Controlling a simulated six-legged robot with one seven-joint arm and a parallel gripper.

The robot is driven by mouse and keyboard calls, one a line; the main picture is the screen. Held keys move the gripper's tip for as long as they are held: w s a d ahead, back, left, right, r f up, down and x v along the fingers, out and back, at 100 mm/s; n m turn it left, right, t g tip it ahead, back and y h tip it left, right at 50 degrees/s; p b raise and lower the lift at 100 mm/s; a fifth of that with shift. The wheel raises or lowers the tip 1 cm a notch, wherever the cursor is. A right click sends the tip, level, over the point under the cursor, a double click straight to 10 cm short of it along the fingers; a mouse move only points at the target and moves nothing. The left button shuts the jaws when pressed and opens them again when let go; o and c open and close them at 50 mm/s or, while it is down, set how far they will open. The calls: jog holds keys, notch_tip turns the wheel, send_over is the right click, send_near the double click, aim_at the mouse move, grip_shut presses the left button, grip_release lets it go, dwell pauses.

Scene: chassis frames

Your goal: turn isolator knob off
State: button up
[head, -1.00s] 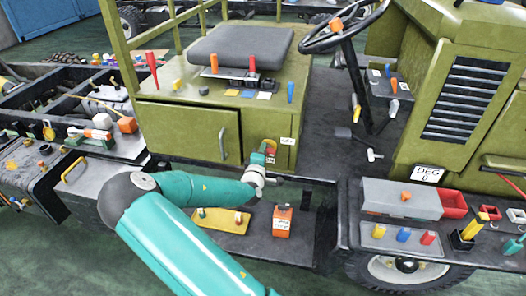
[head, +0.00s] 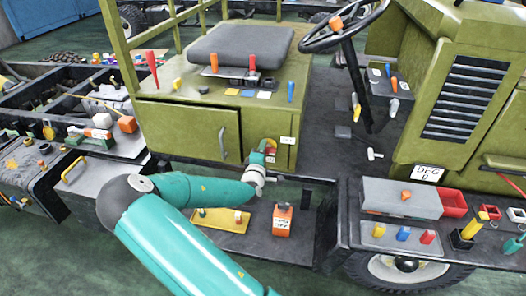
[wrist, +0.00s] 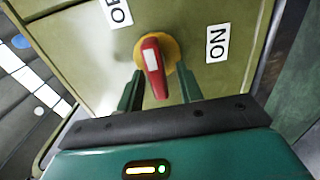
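The isolator knob (wrist: 153,68) is a red handle with a white stripe on a round yellow base, on the olive panel. In the wrist view its handle points down toward my gripper, between the ON label (wrist: 217,43) at right and the partly cut-off OFF label (wrist: 119,12) at left. My gripper (wrist: 160,86) is open, with one green finger on each side of the handle; contact is not clear. In the head view my gripper (head: 263,157) is at the panel's lower right and partly hides the knob (head: 271,144).
The olive cabinet (head: 190,132) with a handled door is left of the knob. A yellow tray (head: 218,222) and an orange box (head: 282,222) are on the dark step below my gripper. A grey box (head: 400,198) and red bins stand at the right.

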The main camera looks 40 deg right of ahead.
jog(key=shift+a, duration=0.1)
jog(key=v, duration=1.3)
jog(key=shift+s+a, duration=0.2)
jog(key=shift+a, duration=0.05)
